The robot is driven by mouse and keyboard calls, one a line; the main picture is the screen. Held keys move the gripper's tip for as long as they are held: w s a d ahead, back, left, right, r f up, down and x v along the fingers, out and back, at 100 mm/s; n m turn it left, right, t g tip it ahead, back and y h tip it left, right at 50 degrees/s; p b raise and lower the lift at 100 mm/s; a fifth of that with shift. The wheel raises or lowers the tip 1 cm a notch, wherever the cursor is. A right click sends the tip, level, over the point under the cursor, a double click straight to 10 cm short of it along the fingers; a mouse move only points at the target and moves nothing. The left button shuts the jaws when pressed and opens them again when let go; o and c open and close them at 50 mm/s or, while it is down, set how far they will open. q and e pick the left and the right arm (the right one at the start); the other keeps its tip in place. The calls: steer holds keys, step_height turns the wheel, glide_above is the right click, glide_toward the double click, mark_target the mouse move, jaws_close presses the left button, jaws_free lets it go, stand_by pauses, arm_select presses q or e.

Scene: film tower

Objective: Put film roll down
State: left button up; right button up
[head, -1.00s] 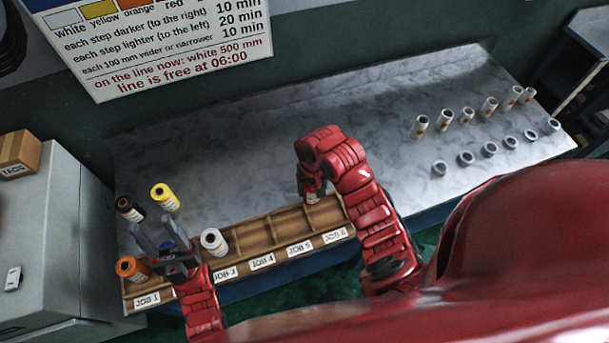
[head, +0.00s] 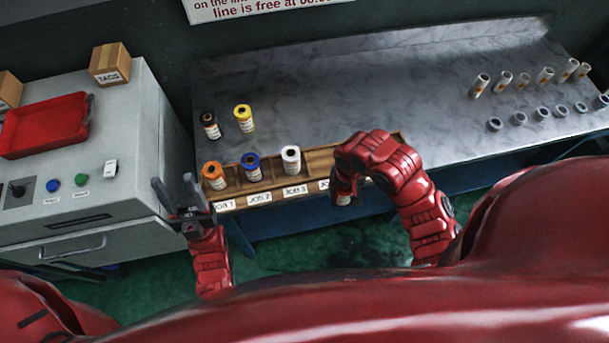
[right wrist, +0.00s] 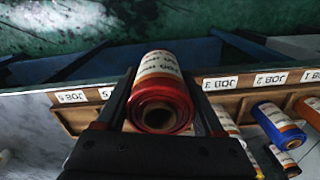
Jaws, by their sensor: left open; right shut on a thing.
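A red film roll (right wrist: 160,100) with a white label is clamped between the fingers of my right gripper (right wrist: 160,112). In the head view my right gripper (head: 344,190) is at the front edge of the wooden rack (head: 222,205), around JOB 4; its roll is mostly hidden there. An orange roll (head: 214,176) stands in JOB 1, a blue roll (head: 251,167) in JOB 2 and a white roll (head: 291,160) in JOB 3. My left gripper (head: 178,194) is open and empty, left of the rack's JOB 1 end.
A black roll (head: 210,126) and a yellow roll (head: 244,119) stand on the bench (head: 350,105) behind the rack. Several pale tubes and grey rings stand at the bench's right. A grey cabinet (head: 100,205) with a red tray (head: 45,125) is at the left. The bench middle is clear.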

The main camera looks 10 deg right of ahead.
steer(key=shift+s+a, duration=0.15)
steer(key=shift+a, duration=0.05)
steer(key=w, duration=0.5)
steer(key=w+f+b, duration=0.1)
steer(key=w, duration=0.1)
steer(key=shift+w+a+f, duration=0.1)
steer(key=shift+w+a, duration=0.1)
steer(key=shift+w, duration=0.2)
steer(key=w+b, duration=0.1)
steer(key=w, duration=0.1)
steer(key=w+b, duration=0.1)
steer(key=w, duration=0.1)
steer(key=w+b, duration=0.1)
steer(key=w, duration=0.2)
steer(key=shift+a+f, duration=0.25)
steer(key=shift+f, duration=0.15)
steer(key=shift+w+r, duration=0.1)
steer(key=shift+w, duration=0.4)
steer(key=shift+s+f+p, duration=0.1)
steer(key=shift+f+p, duration=0.3)
steer(key=shift+p, duration=0.1)
steer(key=shift+f+p, duration=0.55)
steer(key=shift+f, duration=0.75)
